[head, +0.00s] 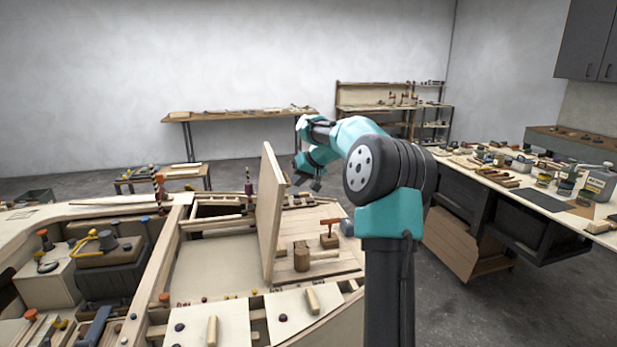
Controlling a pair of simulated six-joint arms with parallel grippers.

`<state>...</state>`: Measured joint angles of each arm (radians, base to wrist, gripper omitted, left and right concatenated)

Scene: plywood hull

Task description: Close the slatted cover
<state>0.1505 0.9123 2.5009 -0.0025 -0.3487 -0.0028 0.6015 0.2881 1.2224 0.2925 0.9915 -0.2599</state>
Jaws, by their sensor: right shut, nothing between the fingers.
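A pale wooden panel (268,212), which I take to be the slatted cover, stands nearly upright on the plywood hull, raised from the deck. I see its left face and its narrow edge; slats cannot be made out. My right gripper (316,185) is small in view, shut and empty, to the right of the panel's upper part, with a visible gap in the picture. My right arm hides part of the deck's right side. My left gripper is not in view.
On the boarded deck right of the panel stand a wooden mallet (302,256) and a red-brown T-handled tool (329,234). Left of the panel is an open shallow recess (222,265). A black bin (110,272) sits in the left compartment. A cluttered bench (545,195) stands at right.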

